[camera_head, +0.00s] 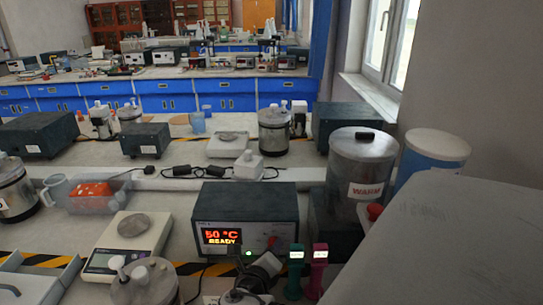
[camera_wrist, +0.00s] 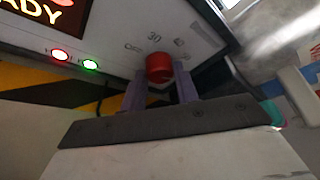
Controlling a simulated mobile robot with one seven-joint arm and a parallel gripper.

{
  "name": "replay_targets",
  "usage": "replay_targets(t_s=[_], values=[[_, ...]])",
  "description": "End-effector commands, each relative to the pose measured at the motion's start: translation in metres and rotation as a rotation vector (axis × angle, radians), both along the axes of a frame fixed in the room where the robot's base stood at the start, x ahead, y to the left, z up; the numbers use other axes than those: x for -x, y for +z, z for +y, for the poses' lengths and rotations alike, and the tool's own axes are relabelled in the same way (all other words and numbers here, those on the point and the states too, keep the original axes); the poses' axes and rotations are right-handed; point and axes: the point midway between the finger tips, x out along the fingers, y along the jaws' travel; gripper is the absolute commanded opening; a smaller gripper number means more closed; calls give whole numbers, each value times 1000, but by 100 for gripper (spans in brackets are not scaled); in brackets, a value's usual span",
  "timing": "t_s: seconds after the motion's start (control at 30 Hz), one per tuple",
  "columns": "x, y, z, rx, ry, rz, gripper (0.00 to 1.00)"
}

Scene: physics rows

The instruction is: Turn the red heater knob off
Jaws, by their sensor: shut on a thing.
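The heater box (camera_head: 275,204) is dark with a pale front panel and a display (camera_head: 221,237) reading 50 °C READY. Its red knob (camera_head: 272,241) is at the right of the panel, partly hidden from below in the head view. In the wrist view the red knob (camera_wrist: 159,67) stands out from the panel, with a 30 mark above it. My gripper (camera_wrist: 161,88) is shut on the knob, one purple-grey finger on each side. The knob's exact setting cannot be read. A red light (camera_wrist: 60,55) and a lit green light (camera_wrist: 91,65) sit left of the knob.
A steel vessel marked WARM (camera_head: 357,165) stands right of the heater. A scale (camera_head: 130,240) is to its left. Small bottles with teal (camera_head: 295,275) and magenta (camera_head: 319,272) parts stand in front at the right. Yellow-black tape (camera_wrist: 55,85) runs below the panel.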

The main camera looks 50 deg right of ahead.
Motion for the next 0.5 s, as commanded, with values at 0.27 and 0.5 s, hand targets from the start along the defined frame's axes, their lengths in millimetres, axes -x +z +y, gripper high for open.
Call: replay_targets(t_s=[0.27, 0.5], values=[[-1, -1, 0, 46, 2, 58, 7], [-2, -2, 1, 151, 3, 188, 7]])
